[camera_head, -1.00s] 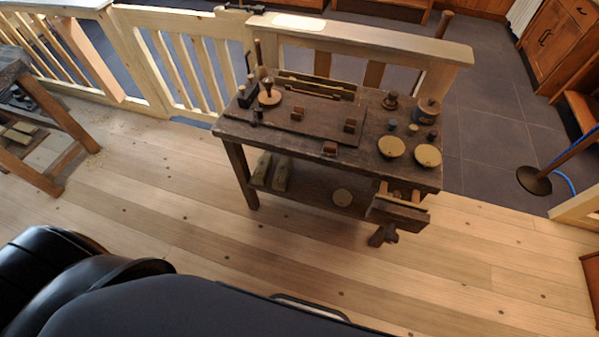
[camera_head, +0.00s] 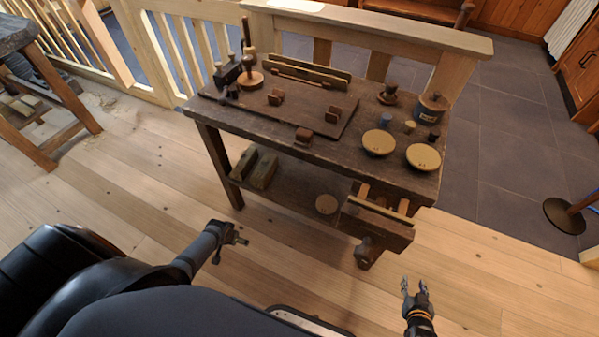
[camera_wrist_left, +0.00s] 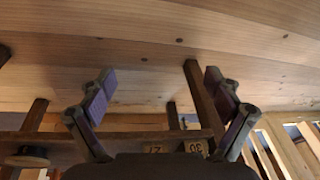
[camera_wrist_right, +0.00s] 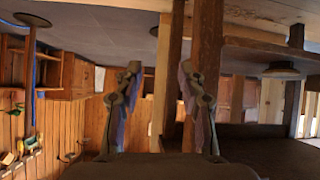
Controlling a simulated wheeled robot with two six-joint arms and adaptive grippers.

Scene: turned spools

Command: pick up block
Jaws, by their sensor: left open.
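Two longer greyish blocks (camera_head: 262,170) lie on the lower shelf. Two blocks with number marks (camera_wrist_left: 194,147) show low in the left wrist view. My left gripper (camera_head: 238,236) is in front of the bench, apart from it, open and empty (camera_wrist_left: 160,78). My right gripper (camera_head: 414,288) is open and empty, in front of the bench's right end.
The workbench (camera_head: 270,150) has a vise (camera_head: 375,220) jutting from its front right. Two round discs (camera_head: 379,142), a tin (camera_head: 432,108) and turned pieces stand on its right half. A wooden railing (camera_head: 370,28) runs behind. The floor in front is clear.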

